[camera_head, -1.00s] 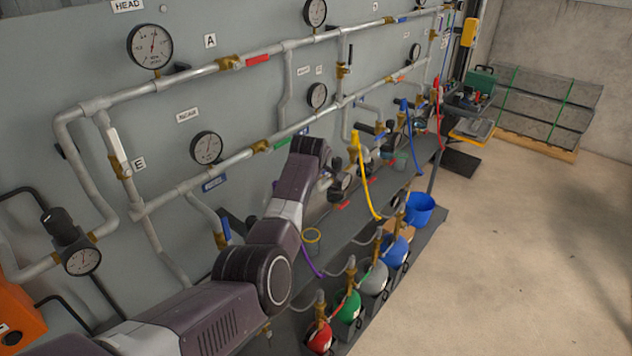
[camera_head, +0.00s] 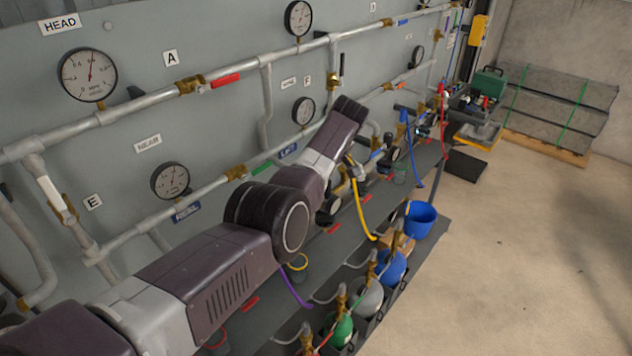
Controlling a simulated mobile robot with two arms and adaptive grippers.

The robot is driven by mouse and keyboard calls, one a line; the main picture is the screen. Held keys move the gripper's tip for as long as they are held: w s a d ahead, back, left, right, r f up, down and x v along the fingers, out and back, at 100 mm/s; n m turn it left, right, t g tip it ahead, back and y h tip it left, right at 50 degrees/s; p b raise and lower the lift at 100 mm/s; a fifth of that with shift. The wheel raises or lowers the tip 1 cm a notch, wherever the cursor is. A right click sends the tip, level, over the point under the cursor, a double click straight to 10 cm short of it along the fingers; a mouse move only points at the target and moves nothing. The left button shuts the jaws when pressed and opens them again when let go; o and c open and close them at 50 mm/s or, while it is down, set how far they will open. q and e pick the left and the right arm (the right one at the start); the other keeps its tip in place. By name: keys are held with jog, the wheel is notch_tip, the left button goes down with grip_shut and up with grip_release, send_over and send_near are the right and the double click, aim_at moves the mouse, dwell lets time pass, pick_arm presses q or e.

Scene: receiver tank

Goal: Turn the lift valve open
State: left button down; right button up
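I cannot tell which valve is the lift valve. My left arm (camera_head: 280,205) comes in from the lower left and reaches up along the panel, covering part of the lower pipe and shelf. Its gripper is not clearly visible beyond the forearm. My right gripper is out of view.
A brass valve with a red handle (camera_head: 225,80) is on the upper pipe, below label A. Hoses, several small coloured tanks and a blue bucket (camera_head: 420,219) line the dark shelf. The concrete floor (camera_head: 520,270) on the right is clear.

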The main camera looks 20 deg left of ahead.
pick_arm(q)
jog(key=shift+w, duration=0.1)
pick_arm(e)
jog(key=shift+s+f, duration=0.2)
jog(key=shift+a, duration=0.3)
pick_arm(q)
jog(key=c, duration=1.9)
grip_release()
jog(key=shift+w+f, duration=0.1)
jog(key=shift+c, duration=0.2)
jog(key=shift+d+r, duration=0.1)
jog(key=shift+r, duration=0.1)
jog(key=v, duration=1.1)
jog(key=shift+d+r, duration=0.2)
jog(key=shift+r, duration=0.1)
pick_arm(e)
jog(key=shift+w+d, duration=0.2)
